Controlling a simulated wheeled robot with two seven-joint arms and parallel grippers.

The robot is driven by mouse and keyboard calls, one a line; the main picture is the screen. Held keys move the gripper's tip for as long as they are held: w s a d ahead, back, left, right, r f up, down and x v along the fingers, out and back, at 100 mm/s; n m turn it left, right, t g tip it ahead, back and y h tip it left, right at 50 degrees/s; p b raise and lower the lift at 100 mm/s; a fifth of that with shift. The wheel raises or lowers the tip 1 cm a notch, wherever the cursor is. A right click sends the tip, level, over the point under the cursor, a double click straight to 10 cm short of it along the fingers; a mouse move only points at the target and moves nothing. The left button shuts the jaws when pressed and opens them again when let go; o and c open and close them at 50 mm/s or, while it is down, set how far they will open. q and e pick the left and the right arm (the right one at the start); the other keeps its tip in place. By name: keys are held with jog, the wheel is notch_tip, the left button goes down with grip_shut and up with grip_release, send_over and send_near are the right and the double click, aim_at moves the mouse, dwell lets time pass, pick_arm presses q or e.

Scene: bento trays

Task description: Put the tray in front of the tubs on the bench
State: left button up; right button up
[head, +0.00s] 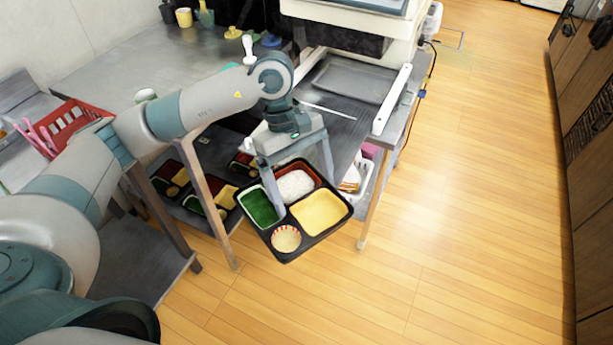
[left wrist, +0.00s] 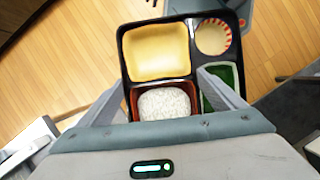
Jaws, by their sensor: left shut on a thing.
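My left gripper (head: 305,194) is shut on a black bento tray (head: 289,257) and holds it in the air in front of the bench (head: 130,62). The tray has a green filling, white rice in a red-brown section, a yellow filling and a small striped round cup. In the left wrist view the fingers (left wrist: 166,82) sit on both sides of the rice section of the tray (left wrist: 152,17). Small tubs stand at the back of the bench, among them a yellow tub (head: 184,17) and a teal tub (head: 206,17). My right gripper is not in view.
More filled trays (head: 215,190) lie on the shelf below the bench. A large white machine (head: 352,22) and a flat grey tray (head: 353,80) occupy the right part. A red basket (head: 67,124) stands at left. The bench top before the tubs looks largely clear.

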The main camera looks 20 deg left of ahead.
aim_at(285, 230)
pick_arm(q)
jog(key=s+f+m+y+p, duration=0.1)
jog(key=s+f+m, duration=0.1)
jog(key=m, duration=0.1)
jog(key=s+a+f+m+g+y, duration=0.1)
jog(key=s+f+m, duration=0.1)
jog(key=f+m, duration=0.1)
jog(key=s+a+f+m+g+y+p, duration=0.1)
jog(key=s+f+m, duration=0.1)
jog(key=f+m, duration=0.1)
jog(key=shift+f+m+p, duration=0.15)
jog(key=shift+m+p, duration=0.15)
jog(key=shift+m, duration=0.6)
jog(key=shift+s+a+f+m+y, duration=0.2)
jog(key=shift+s+f+m+y, duration=0.1)
jog(key=shift+f+m, duration=0.15)
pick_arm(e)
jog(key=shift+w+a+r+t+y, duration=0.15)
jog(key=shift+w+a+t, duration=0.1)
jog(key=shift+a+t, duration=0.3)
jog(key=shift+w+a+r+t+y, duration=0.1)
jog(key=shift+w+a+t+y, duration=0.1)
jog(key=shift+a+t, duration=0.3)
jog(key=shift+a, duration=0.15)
